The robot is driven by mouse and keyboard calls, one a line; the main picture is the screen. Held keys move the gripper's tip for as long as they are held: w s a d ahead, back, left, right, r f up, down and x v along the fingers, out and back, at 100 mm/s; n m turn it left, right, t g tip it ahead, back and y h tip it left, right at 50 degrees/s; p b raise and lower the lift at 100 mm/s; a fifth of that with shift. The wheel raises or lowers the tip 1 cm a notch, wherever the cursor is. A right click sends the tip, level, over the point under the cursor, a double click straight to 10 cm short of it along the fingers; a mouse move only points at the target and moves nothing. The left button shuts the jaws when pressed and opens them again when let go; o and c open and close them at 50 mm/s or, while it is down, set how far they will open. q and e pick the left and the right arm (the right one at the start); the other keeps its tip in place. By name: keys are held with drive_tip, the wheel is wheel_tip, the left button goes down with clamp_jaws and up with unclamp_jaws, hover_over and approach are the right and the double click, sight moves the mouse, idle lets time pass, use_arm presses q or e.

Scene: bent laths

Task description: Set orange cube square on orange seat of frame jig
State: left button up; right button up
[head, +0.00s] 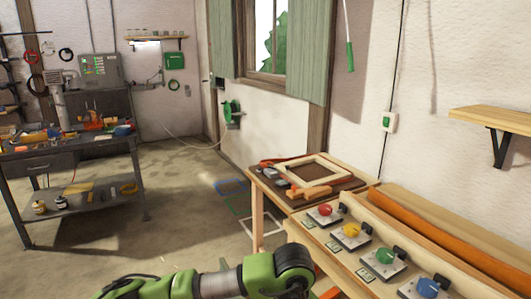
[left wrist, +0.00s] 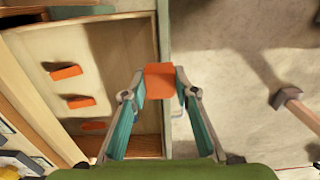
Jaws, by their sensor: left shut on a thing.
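The orange cube (left wrist: 160,80) is held between the fingertips of my left gripper (left wrist: 160,84), which is shut on it, in the left wrist view. The cube and both grippers are out of the head view.
The bench (head: 258,193) carries a row of coloured knobs, including a red one (head: 325,209) and a green one (head: 385,257). A long orange roll (head: 440,233) lies behind them. A dark workbench (head: 68,151) stands at left. Bare floor (head: 150,225) lies between.

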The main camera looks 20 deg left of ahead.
use_arm(q)
drive_tip(key=s+a+f+m, duration=0.2)
drive_tip(key=s+m, duration=0.3)
drive_tip(key=s+a+f+m, duration=0.3)
drive_tip(key=s+m, duration=0.2)
drive_tip(key=s, duration=0.1)
drive_tip(key=shift+s+a+f+m, duration=0.2)
drive_tip(key=shift+a+f+m, duration=0.1)
drive_tip(key=shift+m, duration=0.1)
